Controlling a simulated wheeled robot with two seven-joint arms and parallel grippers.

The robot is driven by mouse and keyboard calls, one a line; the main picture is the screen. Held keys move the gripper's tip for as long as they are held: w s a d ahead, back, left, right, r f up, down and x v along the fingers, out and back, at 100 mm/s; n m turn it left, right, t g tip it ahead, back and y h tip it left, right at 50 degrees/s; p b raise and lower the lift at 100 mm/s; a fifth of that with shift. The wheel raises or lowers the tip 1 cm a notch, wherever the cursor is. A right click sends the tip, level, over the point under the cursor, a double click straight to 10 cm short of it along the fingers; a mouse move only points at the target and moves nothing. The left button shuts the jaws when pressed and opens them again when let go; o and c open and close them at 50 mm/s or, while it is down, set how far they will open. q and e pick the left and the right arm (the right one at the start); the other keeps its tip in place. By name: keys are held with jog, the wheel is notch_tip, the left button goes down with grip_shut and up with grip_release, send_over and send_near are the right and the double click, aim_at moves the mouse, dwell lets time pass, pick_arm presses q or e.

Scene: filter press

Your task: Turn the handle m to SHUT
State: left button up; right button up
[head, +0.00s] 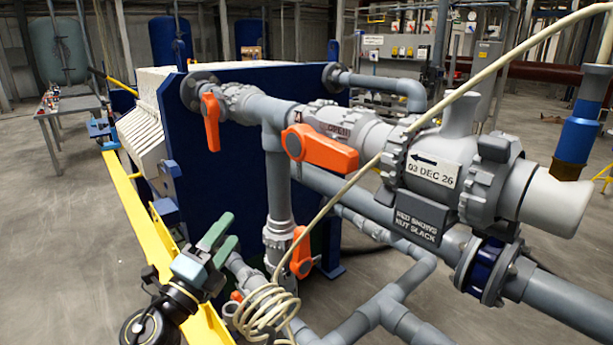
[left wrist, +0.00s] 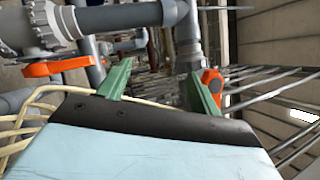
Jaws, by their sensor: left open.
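Several orange valve handles sit on the grey pipework. The large one (head: 325,150) in the middle lies roughly along its pipe, beside a plate reading OPEN (head: 339,130); I cannot surely read a letter m on any of them. Another handle (head: 211,122) hangs down at the upper left, and a third (head: 301,254) is on the lower pipe. My left gripper (head: 222,240) is open and empty, left of and below the large handle, touching none. In the left wrist view, an orange handle (left wrist: 57,66) lies left of the green fingers (left wrist: 160,70). My right gripper is not in view.
A cream hose (head: 350,185) crosses diagonally before the pipes and coils (head: 268,310) near my left gripper. A yellow rail (head: 150,230) and the blue press plate (head: 235,170) stand behind. A large valve body (head: 440,175) fills the right. Open floor lies at far left.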

pick_arm(q)
jog(key=s+d+r+m+g+h, duration=0.4)
jog(key=d+r+m+g+h, duration=0.3)
jog(key=r+m, duration=0.75)
jog(key=n+g+y+p, duration=0.1)
jog(key=n+y+p, duration=0.2)
jog(key=n+p, duration=1.3)
send_near(319, 154)
jog(key=w+d+r+m+p, duration=0.1)
jog(key=w+d+m+p, duration=0.1)
jog(key=d+m+p, duration=0.1)
jog(key=x, duration=0.5)
jog(key=f+x, duration=0.1)
jog(key=x, duration=0.1)
jog(key=shift+w+d+r+p, duration=0.1)
jog(key=shift+w+d+p, duration=0.1)
jog(key=shift+p, duration=0.2)
